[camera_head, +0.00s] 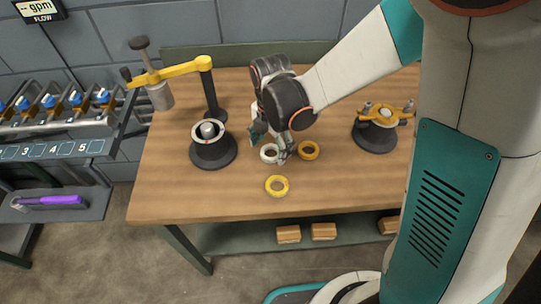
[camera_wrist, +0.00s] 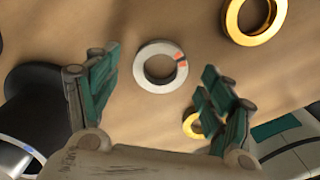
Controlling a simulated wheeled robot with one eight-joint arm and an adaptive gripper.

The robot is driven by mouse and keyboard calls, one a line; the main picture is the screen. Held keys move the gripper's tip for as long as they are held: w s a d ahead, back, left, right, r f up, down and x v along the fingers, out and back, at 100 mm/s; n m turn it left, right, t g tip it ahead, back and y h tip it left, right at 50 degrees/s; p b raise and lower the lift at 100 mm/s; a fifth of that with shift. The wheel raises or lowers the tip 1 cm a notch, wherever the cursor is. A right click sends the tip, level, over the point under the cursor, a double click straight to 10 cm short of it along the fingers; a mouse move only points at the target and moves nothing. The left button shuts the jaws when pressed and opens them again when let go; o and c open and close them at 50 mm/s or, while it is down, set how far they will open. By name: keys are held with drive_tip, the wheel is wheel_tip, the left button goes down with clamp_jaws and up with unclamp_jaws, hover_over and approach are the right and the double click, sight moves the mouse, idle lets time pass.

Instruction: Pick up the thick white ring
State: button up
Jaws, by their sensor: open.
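A white ring (camera_head: 263,155) lies flat on the wooden table. In the wrist view the white ring (camera_wrist: 141,66) shows two small orange marks on its right side. My gripper (camera_head: 270,145) is over this ring, partly covering it in the head view. In the wrist view my gripper (camera_wrist: 160,75) is open and empty, with its fingers on either side of the ring and apart from it. The ring appears beyond the fingertips, roughly centred between them. The height of the gap is hard to tell.
A golden ring (camera_head: 317,151) lies just right of the white one; a yellow ring (camera_head: 269,187) lies nearer the front edge. A dark round casing (camera_head: 212,155) with a pale rim stands left, beneath a yellow-armed press (camera_head: 185,70). Another dark base (camera_head: 375,140) with a yellow top stands right.

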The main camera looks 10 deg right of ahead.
drive_tip(key=shift+f, duration=0.6)
drive_tip(key=shift+r, duration=0.1)
drive_tip(key=c, duration=1.1)
drive_tip(key=shift+r, duration=0.1)
